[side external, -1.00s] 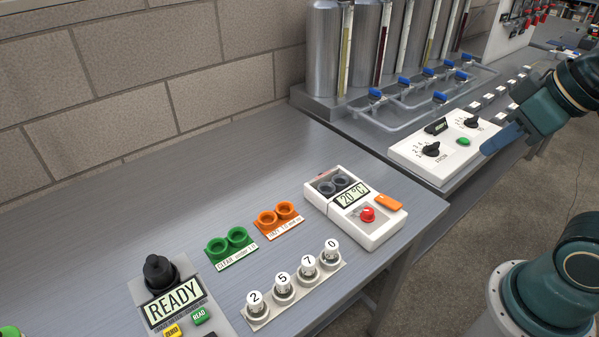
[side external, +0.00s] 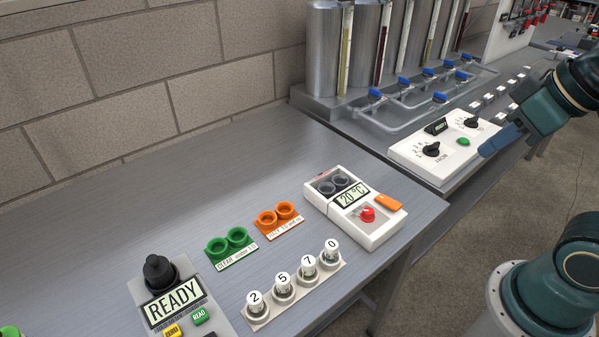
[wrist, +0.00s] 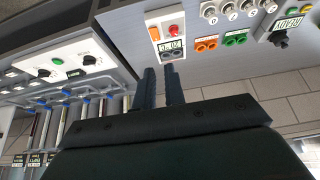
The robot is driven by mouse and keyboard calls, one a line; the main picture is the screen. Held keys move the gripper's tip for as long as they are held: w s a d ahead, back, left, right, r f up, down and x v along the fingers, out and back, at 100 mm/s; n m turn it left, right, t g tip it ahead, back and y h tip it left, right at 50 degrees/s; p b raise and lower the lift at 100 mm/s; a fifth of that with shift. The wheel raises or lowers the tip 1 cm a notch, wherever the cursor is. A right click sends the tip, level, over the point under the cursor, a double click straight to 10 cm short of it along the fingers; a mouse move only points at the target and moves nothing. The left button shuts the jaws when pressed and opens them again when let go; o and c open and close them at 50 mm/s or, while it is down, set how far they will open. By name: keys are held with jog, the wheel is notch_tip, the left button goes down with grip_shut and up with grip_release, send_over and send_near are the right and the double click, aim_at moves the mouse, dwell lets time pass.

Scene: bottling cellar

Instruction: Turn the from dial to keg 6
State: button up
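A white panel (side external: 407,157) carries two black dials. The near-left one is the from dial (side external: 431,149), with FROM printed beside it; its small scale marks are too small to read. The second black dial (side external: 471,122) sits farther back on the right. My gripper (side external: 485,150) is just right of the panel, apart from the from dial. In the wrist view my gripper (wrist: 159,76) shows two separated fingers with nothing between them. There the from dial (wrist: 89,60) lies to the left of the fingers.
A green button (side external: 463,142) and a small dark display (side external: 436,126) are on the panel. Behind it are blue-handled valves (side external: 376,94), pipes and steel kegs (side external: 324,50). A white temperature unit (side external: 375,233) stands on the near table.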

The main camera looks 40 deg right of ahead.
jog(key=o, duration=0.3)
jog(key=shift+o, duration=0.3)
jog(key=shift+w+d+r, duration=0.25)
jog(key=shift+w+r, duration=0.05)
jog(key=shift+w, duration=0.25)
jog(key=w+d+r+n+g, duration=0.2)
jog(key=w+d+n, duration=0.25)
jog(key=w, duration=0.35)
jog(key=n+g, duration=0.4)
jog(key=n, duration=0.7)
send_over(433, 143)
notch_tip(433, 143, down, 15)
jog(key=shift+s+m, duration=0.1)
jog(key=shift+m, duration=0.15)
notch_tip(433, 143, down, 14)
jog(key=shift+r, duration=0.2)
